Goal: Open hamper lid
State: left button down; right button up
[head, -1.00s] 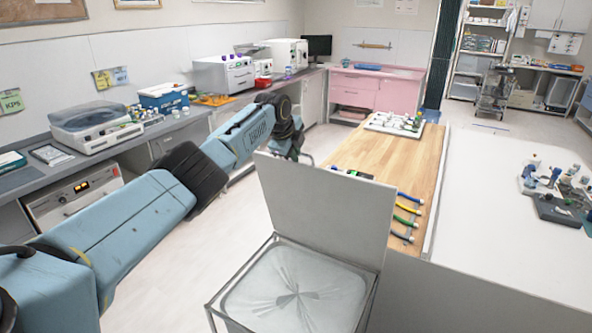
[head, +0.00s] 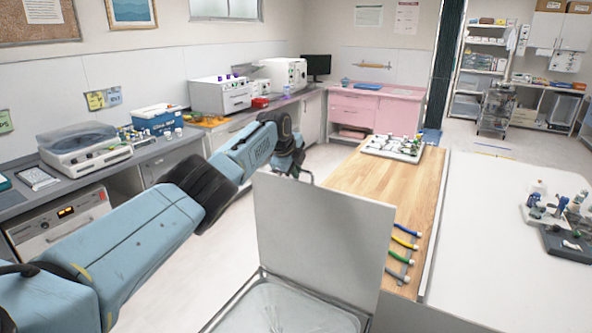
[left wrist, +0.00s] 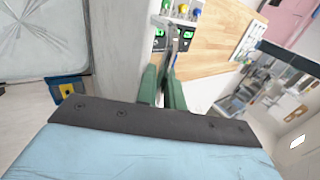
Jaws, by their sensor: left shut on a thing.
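The hamper (head: 232,298) stands low in the middle of the head view, a metal frame with a pale clear-looking bag (head: 285,310) inside. Its flat grey lid (head: 325,235) stands up, raised at the back of the open top. My left gripper (head: 302,174) is at the lid's upper left edge, partly hidden behind it. In the left wrist view my left gripper's green fingers (left wrist: 164,82) are shut at the edge of the grey lid panel (left wrist: 118,45). The exact contact is hard to see. My right gripper is not in view.
A wooden-topped table (head: 365,180) with a white tray (head: 394,148) and several coloured-handled items stands right behind the lid. A white table (head: 490,230) is at right. A counter (head: 105,163) with devices runs along the left. Floor is clear between.

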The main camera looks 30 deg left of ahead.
pick_arm(q)
jog(key=c, duration=1.6)
grip_release()
jog(key=shift+s+f, duration=0.1)
jog(key=shift+f, duration=0.1)
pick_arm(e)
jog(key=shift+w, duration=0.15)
pick_arm(q)
jog(key=shift+f, duration=0.1)
jog(key=shift+s, duration=0.1)
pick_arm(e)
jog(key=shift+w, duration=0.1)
